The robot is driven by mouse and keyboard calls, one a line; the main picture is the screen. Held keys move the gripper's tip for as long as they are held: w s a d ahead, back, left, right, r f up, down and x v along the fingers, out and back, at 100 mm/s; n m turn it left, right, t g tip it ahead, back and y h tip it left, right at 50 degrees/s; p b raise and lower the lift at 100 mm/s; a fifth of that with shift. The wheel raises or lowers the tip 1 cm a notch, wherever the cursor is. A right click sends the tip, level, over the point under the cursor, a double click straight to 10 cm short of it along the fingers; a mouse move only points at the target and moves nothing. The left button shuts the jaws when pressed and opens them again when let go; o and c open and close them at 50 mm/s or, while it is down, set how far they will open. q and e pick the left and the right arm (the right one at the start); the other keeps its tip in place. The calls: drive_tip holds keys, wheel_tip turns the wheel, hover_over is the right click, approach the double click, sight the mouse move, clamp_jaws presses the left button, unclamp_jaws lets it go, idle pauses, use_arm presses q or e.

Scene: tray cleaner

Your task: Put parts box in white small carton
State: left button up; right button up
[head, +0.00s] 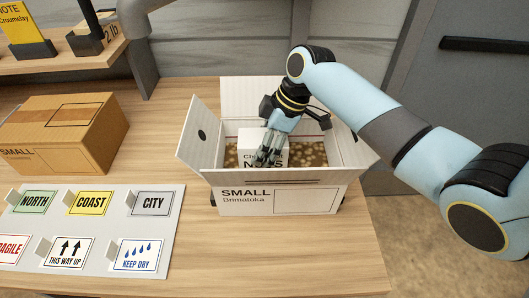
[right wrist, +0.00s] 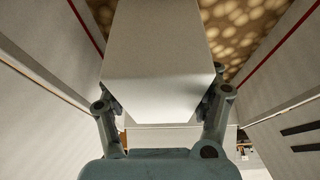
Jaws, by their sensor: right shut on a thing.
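The white small carton (head: 245,197) stands on the table with its flaps open, marked SMALL Brimatoka. Brown spotted filling (head: 305,153) shows inside it. My right gripper (head: 268,158) reaches down into the carton and is shut on a white parts box (head: 255,139) with dark lettering, partly hidden by the fingers. In the right wrist view the white box (right wrist: 160,60) sits between the two fingers, with the carton's walls (right wrist: 285,60) on both sides. Whether the box touches the filling I cannot tell. My left gripper is not in view.
A brown carton (head: 60,135) stands closed at the left. A sheet of label cards (head: 100,228) lies in front of it, with NORTH, COAST, CITY and others. A wooden shelf (head: 70,62) is at the back left. Bare table (head: 270,255) lies in front of the white carton.

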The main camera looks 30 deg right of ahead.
drive_tip(key=shift+f, duration=1.45)
drive_tip(key=o, duration=1)
drive_tip(key=shift+f, duration=0.2)
drive_tip(key=shift+c, duration=0.2)
drive_tip(key=shift+o, duration=1.2)
drive_tip(key=shift+r, duration=0.1)
drive_tip(key=shift+r, duration=0.2)
drive_tip(key=v, duration=1.1)
drive_tip(key=shift+s+d+r, duration=0.1)
drive_tip(key=shift+d+r, duration=0.05)
drive_tip(key=shift+r, duration=0.2)
